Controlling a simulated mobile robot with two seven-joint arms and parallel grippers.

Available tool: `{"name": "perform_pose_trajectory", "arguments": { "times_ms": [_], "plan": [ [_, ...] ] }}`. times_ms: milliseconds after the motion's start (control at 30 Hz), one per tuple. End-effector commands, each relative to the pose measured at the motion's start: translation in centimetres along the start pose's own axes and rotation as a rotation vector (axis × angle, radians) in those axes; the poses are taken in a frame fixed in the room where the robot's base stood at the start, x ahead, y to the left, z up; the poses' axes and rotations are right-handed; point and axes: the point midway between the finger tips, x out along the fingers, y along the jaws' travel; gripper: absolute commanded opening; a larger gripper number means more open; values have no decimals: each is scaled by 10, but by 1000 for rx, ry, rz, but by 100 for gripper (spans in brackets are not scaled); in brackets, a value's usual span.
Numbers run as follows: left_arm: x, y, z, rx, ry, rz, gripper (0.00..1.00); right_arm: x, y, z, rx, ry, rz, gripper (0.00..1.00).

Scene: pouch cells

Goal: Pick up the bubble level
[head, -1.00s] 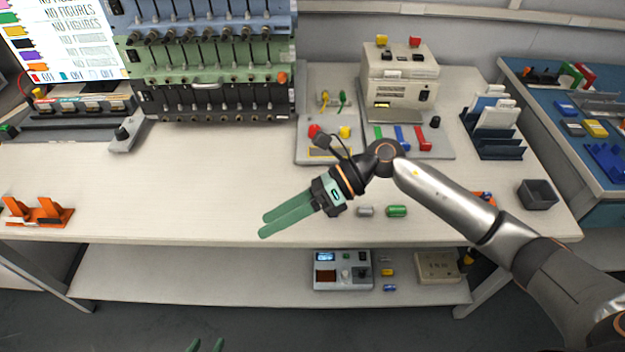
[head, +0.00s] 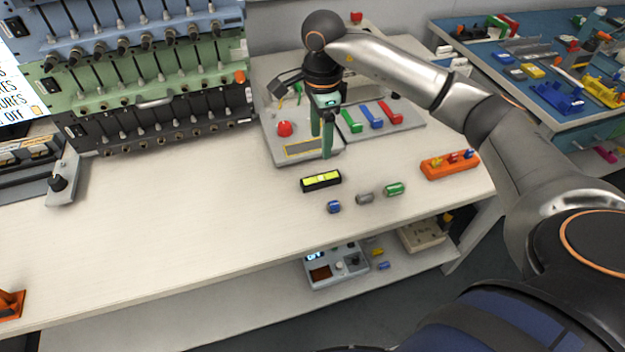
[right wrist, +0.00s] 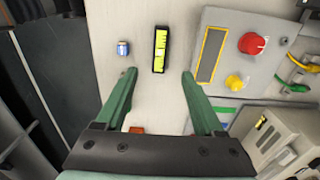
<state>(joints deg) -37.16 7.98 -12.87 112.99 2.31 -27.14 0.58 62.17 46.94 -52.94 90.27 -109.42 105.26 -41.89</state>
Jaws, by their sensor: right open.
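The bubble level (head: 321,181) is a short black bar with a yellow-green vial. It lies flat on the white bench, near the front edge. In the right wrist view the level (right wrist: 160,50) lies beyond the fingertips, between their lines, with its long side running roughly along the fingers. My right gripper (head: 322,150) is open and empty, pointing down above the bench, behind the level in the head view. It also shows in the right wrist view (right wrist: 160,72), with green fingers apart. The left gripper is not in view.
A blue cylinder (head: 334,207), a grey one (head: 365,198) and a green one (head: 394,189) lie near the level. A grey panel with a red button (head: 284,128) stands close behind. An orange holder (head: 450,164) is at right.

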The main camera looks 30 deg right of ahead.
Motion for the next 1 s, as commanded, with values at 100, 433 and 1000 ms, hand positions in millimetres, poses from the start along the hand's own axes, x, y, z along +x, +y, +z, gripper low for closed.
{"name": "perform_pose_trajectory", "arguments": {
  "times_ms": [100, 433, 1000],
  "plan": [
    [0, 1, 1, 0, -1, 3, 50, 23, 2, 0, 0, 2, 7, 70],
    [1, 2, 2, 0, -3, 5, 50, 66, 1, 1, -1, -2, 4, 70],
    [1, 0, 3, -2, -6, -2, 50, 119, -1, -1, -1, -3, 1, 70]
  ]
}}
